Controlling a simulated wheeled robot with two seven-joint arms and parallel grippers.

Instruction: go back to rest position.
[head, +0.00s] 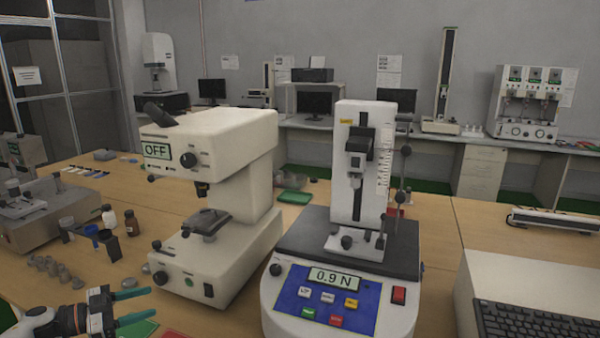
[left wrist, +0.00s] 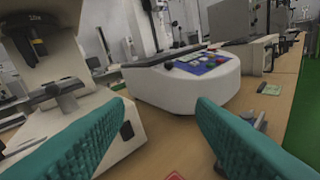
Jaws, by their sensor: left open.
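My left gripper (head: 134,306) is at the lower left of the head view, with teal fingers spread apart and nothing between them. In the left wrist view the two teal fingers (left wrist: 165,130) are wide apart over the wooden table. The gripper is in front of a cream microscope-like tester (head: 215,220) whose screen reads OFF. To its right stands a force tester (head: 340,250) with a blue panel reading 0.9 N. The fingers look apart from both machines. My right gripper is not in either view.
Small bottles (head: 109,217) and several grey metal samples (head: 62,270) lie on the table at left. A grey machine (head: 45,205) stands farther left. A keyboard (head: 540,310) and a pale box (head: 510,275) are at lower right.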

